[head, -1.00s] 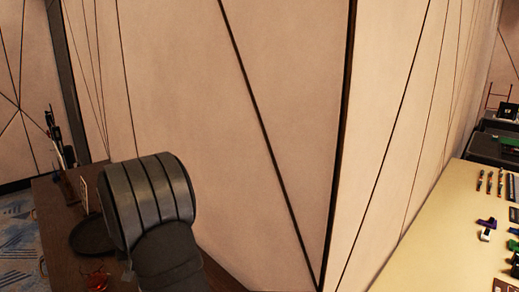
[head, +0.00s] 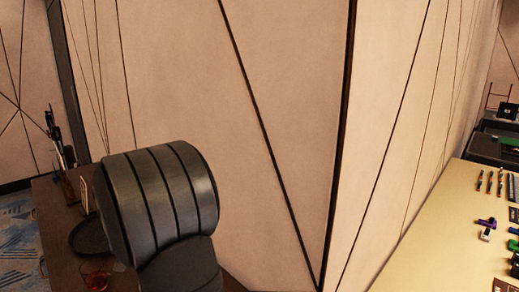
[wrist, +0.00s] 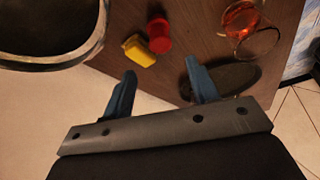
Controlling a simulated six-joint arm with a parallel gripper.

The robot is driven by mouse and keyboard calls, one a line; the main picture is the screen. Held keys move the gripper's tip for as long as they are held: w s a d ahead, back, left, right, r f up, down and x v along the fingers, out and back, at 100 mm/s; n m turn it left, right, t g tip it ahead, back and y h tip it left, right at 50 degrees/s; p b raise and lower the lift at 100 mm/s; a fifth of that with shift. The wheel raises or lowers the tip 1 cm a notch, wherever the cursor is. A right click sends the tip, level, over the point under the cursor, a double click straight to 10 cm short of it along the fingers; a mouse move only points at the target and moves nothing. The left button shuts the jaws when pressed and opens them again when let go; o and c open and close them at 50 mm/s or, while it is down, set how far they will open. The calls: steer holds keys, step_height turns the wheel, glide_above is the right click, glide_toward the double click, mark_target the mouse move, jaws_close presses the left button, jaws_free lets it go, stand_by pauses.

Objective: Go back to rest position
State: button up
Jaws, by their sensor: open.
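My gripper (wrist: 160,92) shows in the wrist view with its two blue fingers apart and nothing between them. It hangs over the edge of a dark brown table (wrist: 195,50). In the head view my arm's dark ribbed link fills the lower left, and the gripper itself is hidden.
On the table in the wrist view are a yellow object (wrist: 139,50), a red object (wrist: 159,36), a glass with reddish content (wrist: 247,28) and a dark oval (wrist: 228,76). The brown table (head: 55,215) and a cream table (head: 440,250) flank a panelled wall (head: 280,60).

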steer(key=x, duration=1.1)
steer(key=shift+s+d, duration=0.1)
steer(key=r, duration=0.2)
steer(key=d+r, duration=0.1)
steer(key=r, duration=0.2)
steer(key=shift+r, duration=0.1)
steer(key=d+r, duration=0.6)
steer(key=d, duration=0.6)
steer(key=s+d+f+m+g+h, duration=0.1)
steer(key=s+d+m+h, duration=0.1)
steer(key=s+d+m, duration=0.4)
steer(key=s+d+f+m+g+h, duration=0.1)
steer(key=s+d+m, duration=0.4)
steer(key=d, duration=0.8)
steer(key=s+d+f+m+g+h, duration=0.1)
steer(key=s+d+f+m+h, duration=0.2)
steer(key=s+d+m, duration=0.3)
steer(key=d+m, duration=0.2)
steer(key=d, duration=0.2)
steer(key=shift+s, duration=0.35)
steer(key=shift+f, duration=0.1)
